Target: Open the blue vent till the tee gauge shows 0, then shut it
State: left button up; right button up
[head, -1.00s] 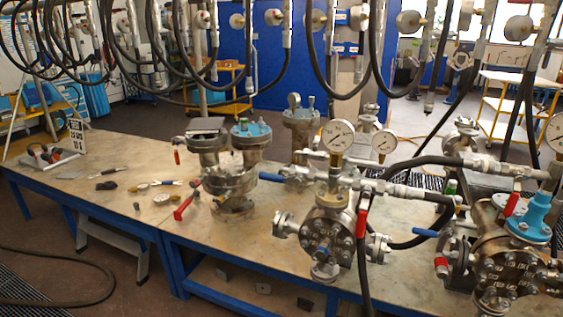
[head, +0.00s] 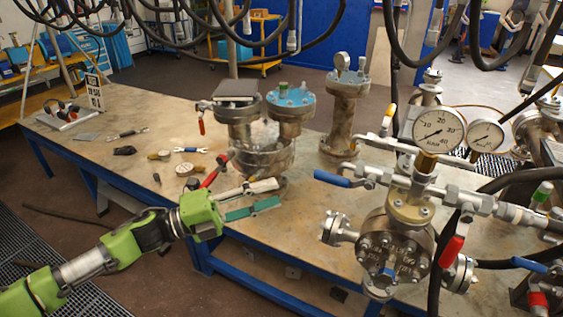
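A blue lever handle (head: 332,178) sticks out to the left from the pipe tee above the near flanged vessel (head: 393,255). A large round gauge (head: 438,130) stands upright on that tee; its needle is too small to read surely. A second, smaller gauge (head: 486,137) stands just right of it. My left gripper (head: 279,192) comes in from the lower left, its two fingers apart with nothing between them. It is over the table, left of the blue handle and clear of it. My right gripper is not in view.
A red lever (head: 452,251) hangs beside the vessel, and another blue lever (head: 529,264) lies at right. A double-topped vessel (head: 264,150) stands behind my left gripper. Black hoses hang overhead. The table's (head: 110,165) left part holds small tools.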

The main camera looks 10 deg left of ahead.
aim_at(321, 179)
pick_arm(q)
jog(key=shift+m, duration=0.3)
jog(key=p+x, duration=0.1)
jog(key=x, duration=0.3)
jog(key=s+p+x, duration=0.1)
jog(key=p+x, duration=0.1)
jog(key=x, duration=0.2)
jog(key=r+p+x, duration=0.1)
jog(key=p+x, duration=0.1)
jog(key=x, duration=0.3)
jog(key=shift+s+d+r, duration=0.1)
jog(key=shift+s+d, duration=0.2)
jog(key=shift+d, duration=0.1)
jog(key=shift+w+d, duration=0.2)
jog(key=shift+d, duration=0.15)
grip_shut()
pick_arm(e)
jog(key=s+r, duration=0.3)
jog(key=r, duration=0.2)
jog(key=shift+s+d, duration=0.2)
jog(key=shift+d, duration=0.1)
